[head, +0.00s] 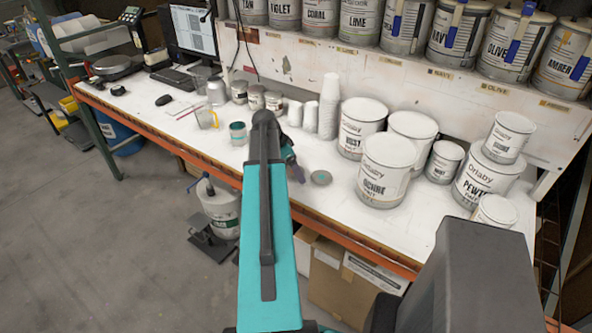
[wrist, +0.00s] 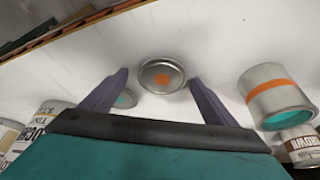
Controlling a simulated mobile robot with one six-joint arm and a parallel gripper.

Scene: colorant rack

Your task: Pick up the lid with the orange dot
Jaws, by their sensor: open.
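The lid with the orange dot (wrist: 168,72) is a round silver metal lid lying on the white bench top in the wrist view. My gripper (wrist: 159,78) is open, and the lid appears between its two dark fingertips in the picture. I cannot tell how far above the lid the fingers are. A second lid, with a teal dot (wrist: 125,98), lies beside it, partly hidden by the left finger. In the head view a lid with a teal-green dot (head: 321,178) lies right of my gripper (head: 292,163). The orange-dot lid is not visible there, likely hidden by my arm.
A silver can with an orange band and teal inside (wrist: 275,92) stands right of the lid; a teal can (head: 238,133) shows left of my arm. Large white paint cans (head: 384,170) crowd the right, with stacked cups (head: 329,108) behind. The bench's front edge (head: 345,238) is close.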

